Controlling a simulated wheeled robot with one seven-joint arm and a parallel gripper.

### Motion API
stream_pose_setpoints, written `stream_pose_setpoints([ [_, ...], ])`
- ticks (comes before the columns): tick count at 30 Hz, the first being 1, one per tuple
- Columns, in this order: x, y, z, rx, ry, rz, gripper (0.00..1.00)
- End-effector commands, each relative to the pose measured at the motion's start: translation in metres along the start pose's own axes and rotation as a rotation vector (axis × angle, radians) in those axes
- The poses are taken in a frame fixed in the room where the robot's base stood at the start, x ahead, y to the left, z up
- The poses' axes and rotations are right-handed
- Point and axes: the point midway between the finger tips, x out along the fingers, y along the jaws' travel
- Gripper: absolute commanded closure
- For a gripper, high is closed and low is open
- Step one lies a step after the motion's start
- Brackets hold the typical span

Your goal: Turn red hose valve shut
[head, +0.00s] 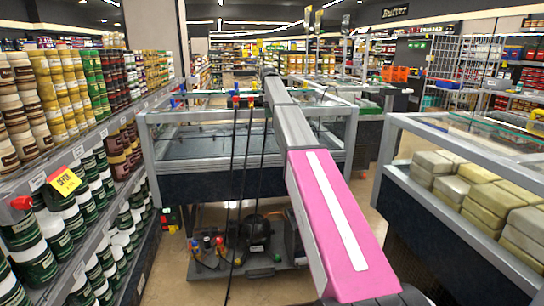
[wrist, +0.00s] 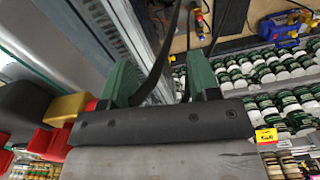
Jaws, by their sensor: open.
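In the head view, small red and blue valve handles (head: 243,101) sit at the freezer's top rim, left of my arm, with black hoses (head: 234,150) hanging below. I cannot tell which one is the red hose valve. In the wrist view, my gripper (wrist: 161,82) is open, with green fingers apart. A black hose (wrist: 158,65) passes across the gap between them and does not look gripped. A red part (wrist: 91,105) and a yellow block (wrist: 68,107) show left of the left finger. My gripper is not clearly visible in the head view.
A glass-topped freezer (head: 185,150) stands ahead, with a compressor unit (head: 255,230) and small coloured fittings beneath. Shelves of cans (head: 65,90) line the left. Another freezer (head: 440,235) holding packages stands close on the right. Some floor shows at lower left.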

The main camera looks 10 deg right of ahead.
Motion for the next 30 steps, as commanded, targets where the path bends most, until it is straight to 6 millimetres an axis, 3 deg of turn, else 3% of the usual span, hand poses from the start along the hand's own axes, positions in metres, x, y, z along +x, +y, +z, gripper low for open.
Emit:
stream_pose_setpoints([
  [30,0.154,-0.089,0.012,0.345,0.0,0.001,0.44],
])
